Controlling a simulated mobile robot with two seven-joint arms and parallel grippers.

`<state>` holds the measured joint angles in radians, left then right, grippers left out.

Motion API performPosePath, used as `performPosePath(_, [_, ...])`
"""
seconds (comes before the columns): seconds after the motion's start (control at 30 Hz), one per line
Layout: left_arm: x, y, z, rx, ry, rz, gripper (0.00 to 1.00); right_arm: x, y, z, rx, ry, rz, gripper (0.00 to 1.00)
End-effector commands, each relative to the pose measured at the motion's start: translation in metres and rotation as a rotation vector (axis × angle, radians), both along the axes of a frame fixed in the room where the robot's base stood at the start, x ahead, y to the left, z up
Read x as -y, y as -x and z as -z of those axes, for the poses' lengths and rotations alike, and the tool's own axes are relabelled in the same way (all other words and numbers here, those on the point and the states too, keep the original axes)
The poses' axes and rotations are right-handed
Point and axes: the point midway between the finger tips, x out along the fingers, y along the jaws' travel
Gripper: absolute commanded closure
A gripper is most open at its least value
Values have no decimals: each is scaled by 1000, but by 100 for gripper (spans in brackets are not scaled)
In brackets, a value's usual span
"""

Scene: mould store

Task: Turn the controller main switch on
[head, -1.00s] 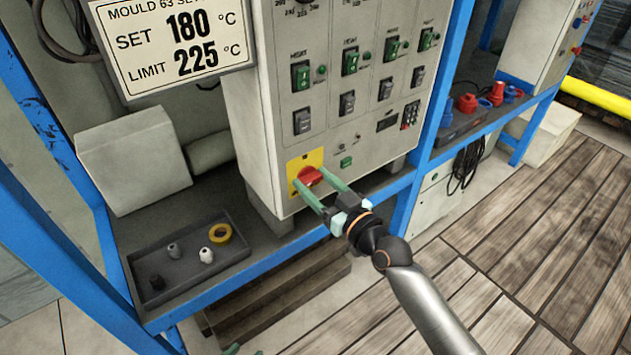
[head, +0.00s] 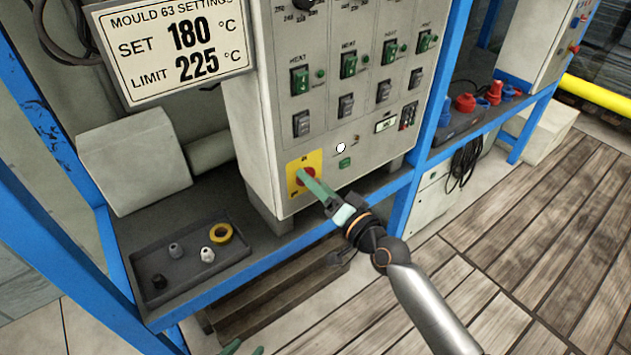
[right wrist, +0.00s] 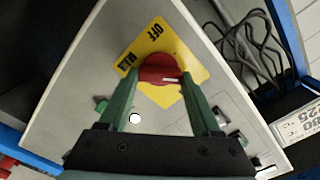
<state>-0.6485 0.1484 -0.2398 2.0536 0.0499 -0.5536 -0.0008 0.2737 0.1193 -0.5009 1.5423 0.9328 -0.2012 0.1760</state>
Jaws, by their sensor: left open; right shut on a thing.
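The main switch is a red knob (head: 306,174) on a yellow plate (head: 314,158), low on the front of the grey controller cabinet (head: 262,130). My right gripper (head: 308,180) is shut on the knob, with its green fingers partly hiding it in the head view. In the right wrist view the fingers (right wrist: 158,80) sit on either side of the red knob (right wrist: 158,68); the plate reads OFF and MAIN.
A dark tray (head: 152,293) with small fittings and a yellow ring stands on the blue-framed shelf at left. A settings sign (head: 170,50) hangs in front of the cabinet's upper left. Several green switches fill the panel above. The wooden floor at right is clear.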

Motion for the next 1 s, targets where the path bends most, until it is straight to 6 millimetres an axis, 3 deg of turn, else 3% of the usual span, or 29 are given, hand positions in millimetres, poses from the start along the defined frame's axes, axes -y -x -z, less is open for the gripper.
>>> performPosePath(0.6, [2, 1, -4, -1, 4, -1, 50, 0, 0, 3, -321, -437, 0, 91])
performPosePath(1.0, [2, 1, -5, -2, 5, 0, 50, 0, 0, 4, -417, -568, 0, 91])
